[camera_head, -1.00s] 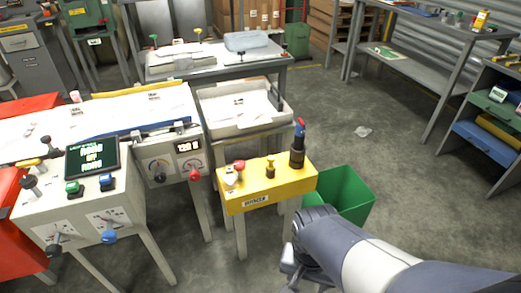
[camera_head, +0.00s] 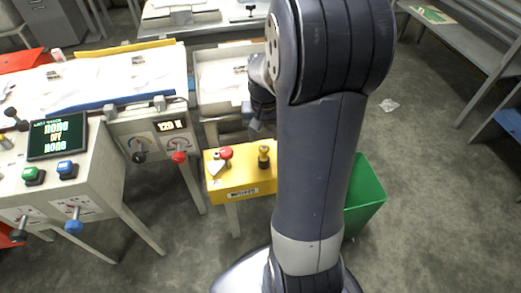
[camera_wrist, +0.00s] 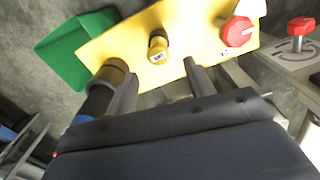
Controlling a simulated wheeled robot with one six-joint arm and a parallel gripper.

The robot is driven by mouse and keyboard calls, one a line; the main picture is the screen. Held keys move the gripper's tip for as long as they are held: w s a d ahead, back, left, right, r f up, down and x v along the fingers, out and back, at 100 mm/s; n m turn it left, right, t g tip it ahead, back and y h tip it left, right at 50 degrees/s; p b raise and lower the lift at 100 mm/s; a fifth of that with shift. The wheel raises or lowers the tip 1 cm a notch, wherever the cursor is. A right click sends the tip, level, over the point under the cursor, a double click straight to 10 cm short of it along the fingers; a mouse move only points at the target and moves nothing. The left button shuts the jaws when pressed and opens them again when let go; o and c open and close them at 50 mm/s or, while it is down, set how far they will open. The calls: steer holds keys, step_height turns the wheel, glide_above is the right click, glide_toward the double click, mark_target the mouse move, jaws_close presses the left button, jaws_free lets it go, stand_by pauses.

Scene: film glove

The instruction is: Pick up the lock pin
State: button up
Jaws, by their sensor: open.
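A small brass-coloured peg (camera_head: 264,157), which looks like the lock pin, stands upright on the yellow box (camera_head: 240,183). It also shows in the wrist view (camera_wrist: 157,47), just beyond and roughly between my fingertips. My gripper (camera_wrist: 160,70) is open, with nothing between its fingers. In the head view my gripper (camera_head: 256,128) hangs behind and above the box, partly hidden by my arm. I cannot tell its exact height over the peg.
A red knob (camera_wrist: 238,32) stands beside the peg on the box. A dark cylinder with a brass collar (camera_wrist: 102,92) is close to my left finger in the wrist view. A green bin (camera_head: 365,198) is beside the box. The control panel (camera_head: 155,143) stands to the left.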

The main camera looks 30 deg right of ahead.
mark_target(264, 147)
steer(key=f, duration=0.2)
steer(key=f+b, duration=0.1)
steer(key=f, duration=0.2)
steer(key=f+b, duration=0.1)
steer(key=f, duration=0.1)
steer(key=shift+s+f, duration=0.25)
steer(key=shift+f, duration=0.15)
steer(key=c, duration=1)
steer(key=shift+c, duration=0.2)
